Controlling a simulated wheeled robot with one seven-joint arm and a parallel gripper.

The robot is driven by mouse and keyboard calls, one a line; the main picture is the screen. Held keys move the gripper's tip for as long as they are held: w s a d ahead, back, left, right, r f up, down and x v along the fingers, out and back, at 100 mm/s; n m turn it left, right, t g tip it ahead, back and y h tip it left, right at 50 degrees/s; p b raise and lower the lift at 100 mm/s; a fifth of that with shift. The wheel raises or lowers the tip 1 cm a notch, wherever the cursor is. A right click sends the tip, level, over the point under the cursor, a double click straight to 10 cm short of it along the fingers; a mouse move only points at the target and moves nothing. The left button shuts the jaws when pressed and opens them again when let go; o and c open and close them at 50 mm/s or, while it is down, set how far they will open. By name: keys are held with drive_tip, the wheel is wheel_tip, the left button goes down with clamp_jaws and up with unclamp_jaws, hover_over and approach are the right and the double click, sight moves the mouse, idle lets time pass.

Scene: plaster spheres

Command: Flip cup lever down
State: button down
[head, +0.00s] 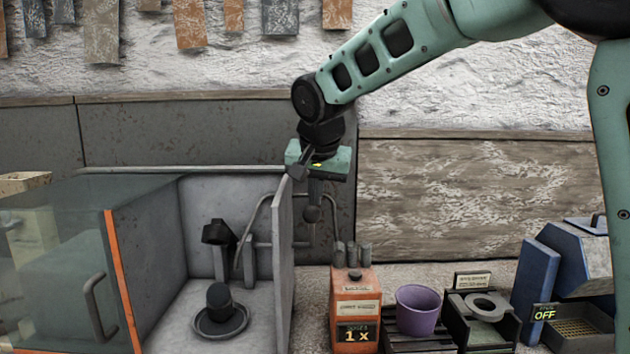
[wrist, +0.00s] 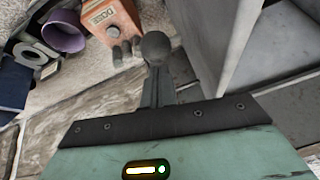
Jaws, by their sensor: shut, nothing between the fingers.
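My gripper (head: 312,213) hangs pointing down, shut and empty, above and a little left of an orange box (head: 356,310). Its rounded tip also shows in the wrist view (wrist: 155,46). The labels are too small to tell which lever is the cup lever. My gripper is apart from them. The box's display reads "1 x".
A grey upright panel (head: 284,265) stands close to my gripper on the left, beside an enclosure with a dark round piece (head: 220,299). A purple cup (head: 416,309) stands right of the orange box. A blue machine (head: 568,265) marked OFF is farther right.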

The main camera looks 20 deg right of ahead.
drive_tip(key=shift+s+a+f+b, duration=0.2)
drive_tip(key=shift+s+f+b, duration=0.15)
drive_tip(key=shift+s+f, duration=0.1)
drive_tip(key=shift+s+a+f+b, duration=0.2)
drive_tip(key=shift+s+f+b, duration=0.15)
drive_tip(key=shift+s, duration=0.1)
drive_tip(key=shift+r, duration=0.15)
drive_tip(key=s+a+r, duration=0.2)
drive_tip(key=s+r, duration=0.3)
drive_tip(key=s, duration=0.4)
drive_tip(key=shift+s+a+r, duration=0.35)
